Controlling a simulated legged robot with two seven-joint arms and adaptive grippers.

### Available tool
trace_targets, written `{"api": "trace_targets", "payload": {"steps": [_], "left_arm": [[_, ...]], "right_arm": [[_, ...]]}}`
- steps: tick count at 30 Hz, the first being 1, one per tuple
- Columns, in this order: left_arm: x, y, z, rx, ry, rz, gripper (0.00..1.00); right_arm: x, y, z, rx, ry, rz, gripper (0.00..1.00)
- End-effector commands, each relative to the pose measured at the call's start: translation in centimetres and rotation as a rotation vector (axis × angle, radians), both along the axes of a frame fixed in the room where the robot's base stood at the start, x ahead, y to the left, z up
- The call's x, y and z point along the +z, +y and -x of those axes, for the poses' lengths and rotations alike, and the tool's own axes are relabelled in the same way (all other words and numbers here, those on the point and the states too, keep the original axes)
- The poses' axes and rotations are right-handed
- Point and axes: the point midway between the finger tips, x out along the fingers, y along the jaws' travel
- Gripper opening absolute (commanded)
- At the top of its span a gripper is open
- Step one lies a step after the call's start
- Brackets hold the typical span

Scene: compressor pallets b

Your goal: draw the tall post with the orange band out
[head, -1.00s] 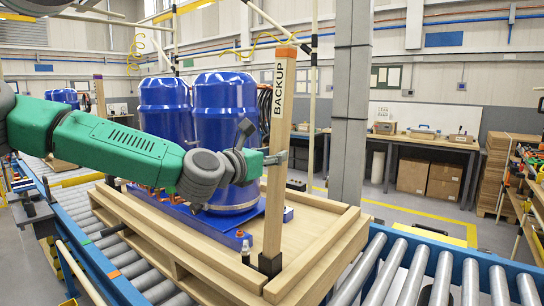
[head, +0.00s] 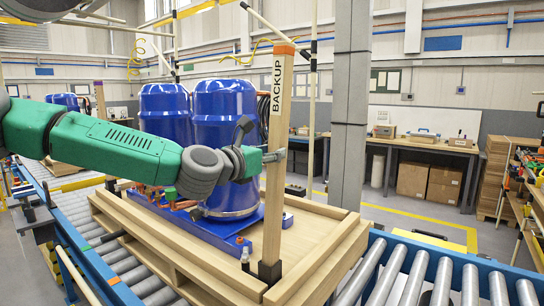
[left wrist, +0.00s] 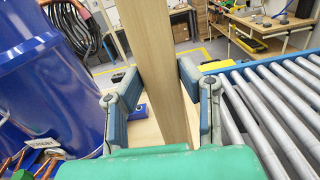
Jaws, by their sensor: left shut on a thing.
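The tall wooden post (head: 273,205) carries the word BACKUP and an orange band (head: 284,48) near its top. It stands nearly upright, its foot at a black socket (head: 270,271) at the pallet's near corner. My left gripper (head: 276,157) is shut on the post around mid-height, coming from the left. In the left wrist view, the post (left wrist: 158,65) runs between the two fingers of the left gripper (left wrist: 163,90). Whether the foot is still inside the socket is hard to tell. My right gripper is not in view.
Blue compressor tanks (head: 225,110) stand close behind and left of the post on the wooden pallet (head: 335,235). Roller conveyors (head: 430,270) run on both sides. A grey pillar (head: 349,110) stands behind to the right. The space above the post's top looks clear.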

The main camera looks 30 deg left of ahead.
Motion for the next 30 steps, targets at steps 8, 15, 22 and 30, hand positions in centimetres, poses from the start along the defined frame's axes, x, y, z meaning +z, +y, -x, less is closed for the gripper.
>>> {"api": "trace_targets", "payload": {"steps": [8, 15, 22, 30], "left_arm": [[1.8, 0.0, 0.0, 0.002, -0.005, -0.003, 0.0], [2.9, 0.0, 0.0, 0.002, -0.003, -0.001, 0.0], [4.0, 0.0, 0.0, 0.001, -0.003, -0.002, 0.0], [5.3, 0.0, 0.0, 0.001, -0.003, -0.002, 0.0]], "right_arm": [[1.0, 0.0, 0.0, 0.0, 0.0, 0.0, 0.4], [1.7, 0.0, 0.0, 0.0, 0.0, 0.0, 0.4], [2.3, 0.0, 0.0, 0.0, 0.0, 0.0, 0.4], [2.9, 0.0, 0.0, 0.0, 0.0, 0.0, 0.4]]}}
